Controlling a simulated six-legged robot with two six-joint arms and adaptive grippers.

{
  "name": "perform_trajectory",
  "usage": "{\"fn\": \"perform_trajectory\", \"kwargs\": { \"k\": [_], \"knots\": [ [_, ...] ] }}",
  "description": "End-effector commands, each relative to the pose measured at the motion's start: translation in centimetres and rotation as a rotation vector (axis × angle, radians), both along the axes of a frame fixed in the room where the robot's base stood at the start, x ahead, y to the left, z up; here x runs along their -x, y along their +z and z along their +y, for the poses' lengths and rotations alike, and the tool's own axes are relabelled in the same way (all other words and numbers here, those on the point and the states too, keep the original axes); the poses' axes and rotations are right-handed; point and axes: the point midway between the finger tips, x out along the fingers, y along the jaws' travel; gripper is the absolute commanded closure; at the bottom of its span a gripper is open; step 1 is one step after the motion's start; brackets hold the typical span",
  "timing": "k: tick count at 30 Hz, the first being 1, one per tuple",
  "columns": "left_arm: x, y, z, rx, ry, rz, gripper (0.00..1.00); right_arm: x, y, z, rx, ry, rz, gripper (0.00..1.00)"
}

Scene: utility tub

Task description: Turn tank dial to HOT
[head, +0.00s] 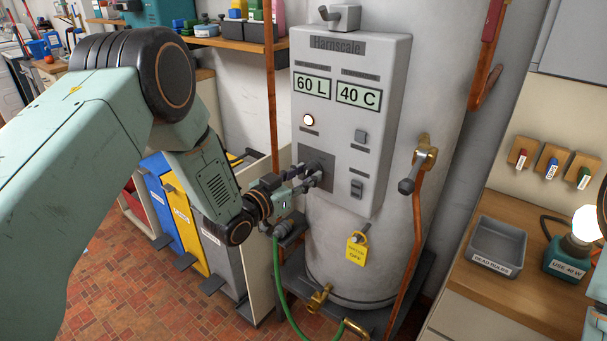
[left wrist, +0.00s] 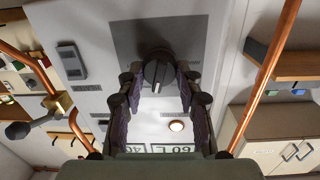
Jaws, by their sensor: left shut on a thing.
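The tank dial (left wrist: 158,70) is a dark round knob with a white pointer mark on a dark grey plate (left wrist: 125,40). In the left wrist view its mark points down, towards the tank's displays. My left gripper (head: 314,176) is shut on the dial, one finger on each side; the fingers (left wrist: 158,88) flank it in the left wrist view. In the head view the fingers mostly hide the dial. The tank's control box (head: 350,55) shows "60 L" and "40 C", with a lit round lamp (head: 308,119). No HOT marking is readable. My right gripper is not in view.
Copper pipes run beside the tank, with a lever valve (head: 424,155) at its right. A yellow tag (head: 356,249) hangs below the box. Coloured bins (head: 185,225) stand at the left. A wooden counter (head: 520,290) with a grey tray (head: 497,247) is at the right.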

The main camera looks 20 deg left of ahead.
Motion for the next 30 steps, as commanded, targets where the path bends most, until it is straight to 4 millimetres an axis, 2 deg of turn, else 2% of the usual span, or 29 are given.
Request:
{"fn": "perform_trajectory", "kwargs": {
  "k": [30],
  "knots": [
    [-0.03, 0.15, -0.10, -0.898, 0.003, -0.327, 0.96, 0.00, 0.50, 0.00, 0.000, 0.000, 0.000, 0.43]
  ]
}}
